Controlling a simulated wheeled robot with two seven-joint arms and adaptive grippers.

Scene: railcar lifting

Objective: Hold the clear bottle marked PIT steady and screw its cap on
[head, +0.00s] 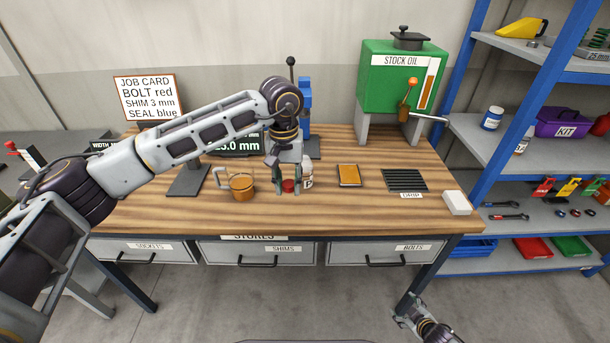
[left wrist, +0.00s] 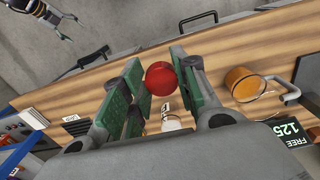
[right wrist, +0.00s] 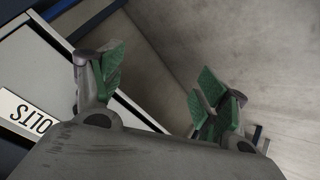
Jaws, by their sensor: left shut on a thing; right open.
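A small clear-and-white bottle (head: 308,181) with a partly visible label stands on the wooden bench; only the first part of its lettering shows. A pale round shape beyond the fingers in the left wrist view (left wrist: 172,123) seems to be this bottle. My left gripper (head: 287,188) points down beside the bottle, to its left, and is shut on a red round cap (left wrist: 161,78). The cap is between the green pads, apart from the bottle in the head view. My right gripper (head: 408,313) is open and empty, low in front of the bench; its spread pads fill the right wrist view (right wrist: 155,95).
An orange mug (head: 241,184) stands left of my left gripper. An orange-topped pad (head: 348,175), a dark grate (head: 405,180) and a white block (head: 457,202) lie to the right. A green stock oil tank (head: 388,85) stands behind. Drawers (head: 390,253) line the bench front.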

